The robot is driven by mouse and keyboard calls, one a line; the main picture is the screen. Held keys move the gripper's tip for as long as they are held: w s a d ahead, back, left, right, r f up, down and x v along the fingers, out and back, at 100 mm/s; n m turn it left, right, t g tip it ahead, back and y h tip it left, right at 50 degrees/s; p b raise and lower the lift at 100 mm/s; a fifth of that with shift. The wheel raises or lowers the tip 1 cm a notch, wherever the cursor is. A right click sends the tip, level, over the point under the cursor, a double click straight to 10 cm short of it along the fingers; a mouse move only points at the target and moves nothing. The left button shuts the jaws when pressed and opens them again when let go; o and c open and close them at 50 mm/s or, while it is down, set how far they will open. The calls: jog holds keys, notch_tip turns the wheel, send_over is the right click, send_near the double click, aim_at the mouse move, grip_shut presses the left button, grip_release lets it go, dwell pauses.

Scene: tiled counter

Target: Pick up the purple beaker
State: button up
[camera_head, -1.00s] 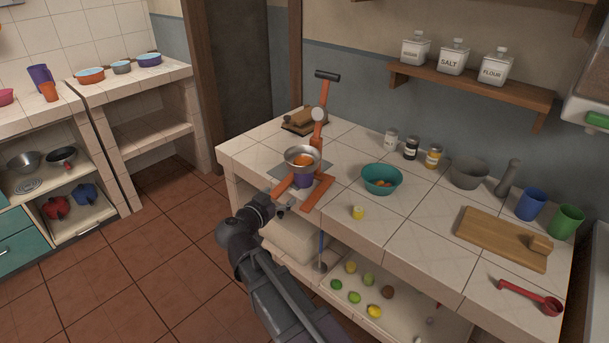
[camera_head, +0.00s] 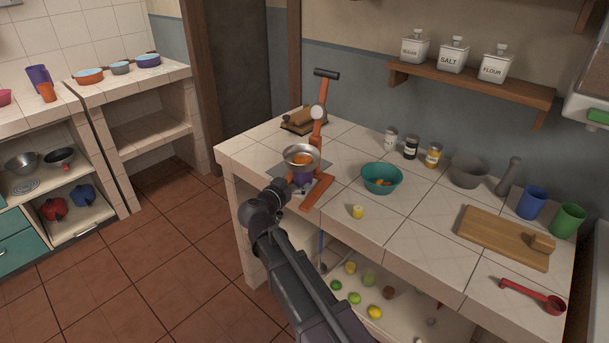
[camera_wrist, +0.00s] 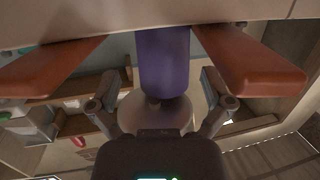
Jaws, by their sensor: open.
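The purple beaker (camera_head: 302,177) stands on the counter under a metal pan (camera_head: 301,154), between the legs of an orange stand (camera_head: 318,190). In the wrist view the purple beaker (camera_wrist: 164,62) is in the middle, with an orange leg on either side. The scene looks upside down there, with the counter at the top and the pan's metal (camera_wrist: 155,110) below. My gripper (camera_wrist: 162,92) is open, its fingers to the left and right of the beaker's line. In the head view my gripper (camera_head: 290,188) is close in front of the stand, partly hiding the beaker.
A teal bowl (camera_head: 381,181) and a small yellow object (camera_head: 358,212) are to the right of the stand. Spice jars (camera_head: 411,148) stand behind. Another purple cup (camera_head: 38,77) is on the far left counter. Fruit lies on the shelf below.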

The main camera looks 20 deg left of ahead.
aim_at(298, 178)
jog(key=shift+b+x, duration=0.3)
jog(key=shift+x, duration=1.55)
jog(key=shift+w+f, duration=0.1)
jog(key=shift+w, duration=0.65)
jog(key=c, duration=1)
jog(key=shift+s, duration=0.1)
jog(key=f+v, duration=0.2)
jog(key=v, duration=1.5)
jog(key=shift+s+a, duration=0.2)
jog(key=shift+s, duration=0.3)
jog(key=shift+f, duration=0.15)
